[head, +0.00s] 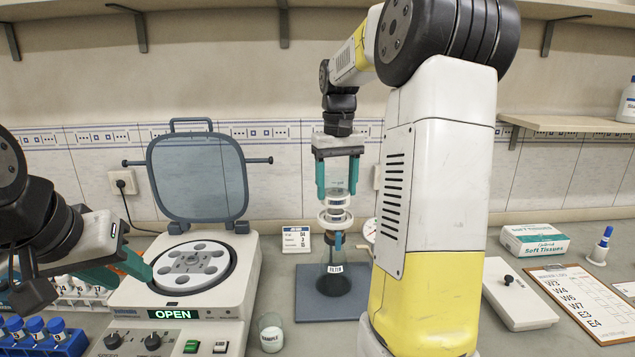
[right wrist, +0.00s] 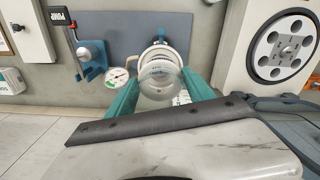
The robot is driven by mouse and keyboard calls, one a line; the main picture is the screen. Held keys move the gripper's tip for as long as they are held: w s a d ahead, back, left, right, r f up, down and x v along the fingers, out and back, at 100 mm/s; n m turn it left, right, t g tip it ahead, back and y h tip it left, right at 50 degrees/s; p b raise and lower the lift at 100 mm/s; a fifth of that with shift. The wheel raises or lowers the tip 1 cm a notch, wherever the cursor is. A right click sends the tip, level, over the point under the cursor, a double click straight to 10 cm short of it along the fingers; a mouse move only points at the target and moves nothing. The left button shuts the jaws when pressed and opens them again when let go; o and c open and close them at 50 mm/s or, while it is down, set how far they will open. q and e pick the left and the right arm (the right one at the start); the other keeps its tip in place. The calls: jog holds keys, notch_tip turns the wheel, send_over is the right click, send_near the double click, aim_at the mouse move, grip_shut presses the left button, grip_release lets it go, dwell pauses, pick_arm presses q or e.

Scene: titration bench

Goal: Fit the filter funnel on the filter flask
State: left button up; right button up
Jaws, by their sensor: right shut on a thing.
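The filter funnel (head: 337,200) is a clear cup with a white rim below it. My right gripper (head: 338,190) is shut on the funnel's upper part and holds it upright. In the right wrist view the funnel (right wrist: 158,78) sits between the teal fingers (right wrist: 160,95). The filter flask (head: 334,283), with a FILTER label and a dark lower part, stands on a grey mat (head: 306,283) directly below the funnel. I cannot tell whether the funnel's stem is in the flask's mouth. My left gripper (head: 122,268) is over the centrifuge's left side; its jaw opening is unclear.
The centrifuge (head: 240,275) stands left with its lid (head: 198,175) up. A sample beaker (head: 271,333) stands in front. A pressure gauge (right wrist: 116,76) and a blue pump fitting (right wrist: 92,60) are close to the flask. A white box (head: 518,296) and clipboard (head: 590,300) lie right.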

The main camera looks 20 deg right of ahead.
aim_at(337, 173)
jog(key=shift+f, duration=1.3)
jog(key=shift+f, duration=0.6)
jog(key=o, duration=1.5)
jog(key=shift+r, duration=3.5)
